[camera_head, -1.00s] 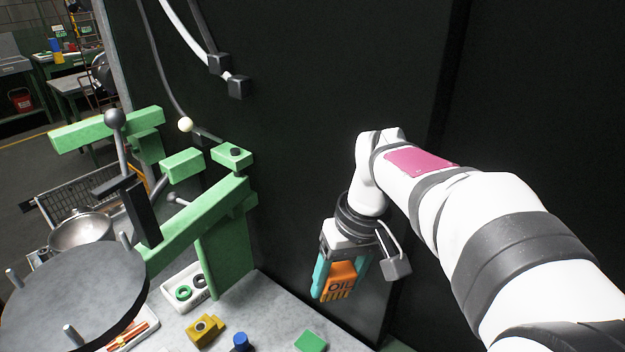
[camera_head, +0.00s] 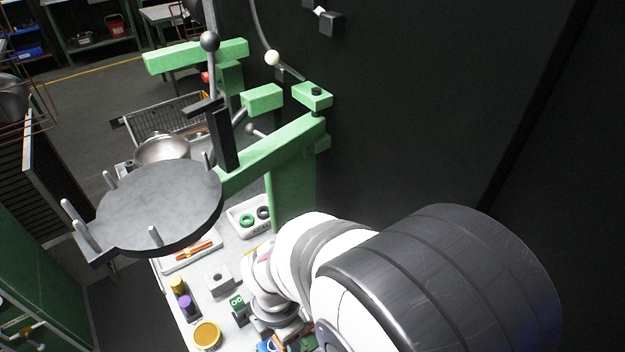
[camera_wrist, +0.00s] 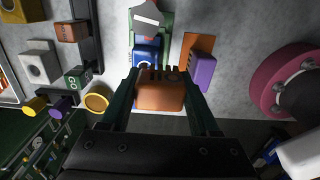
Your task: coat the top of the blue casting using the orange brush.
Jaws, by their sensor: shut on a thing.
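My gripper (camera_wrist: 160,100) is shut on the orange brush (camera_wrist: 161,94), which sits between its two dark teal fingers in the wrist view. The brush's toothed bristle edge points up in that view. A blue block, seemingly the blue casting (camera_wrist: 146,51), lies just beyond the bristle edge, partly hidden by the brush. I cannot tell whether bristles and casting touch. In the head view my arm hides most of the gripper; only small blue, orange and green patches show at the bottom edge.
A purple block (camera_wrist: 203,70) stands close right of the brush. An open yellow jar (camera_head: 207,335), a green block (camera_head: 237,302), a grey holed block (camera_head: 219,281) and yellow and purple cylinders (camera_head: 187,305) stand to the left. A grey round plate (camera_head: 160,205) overhangs the bench.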

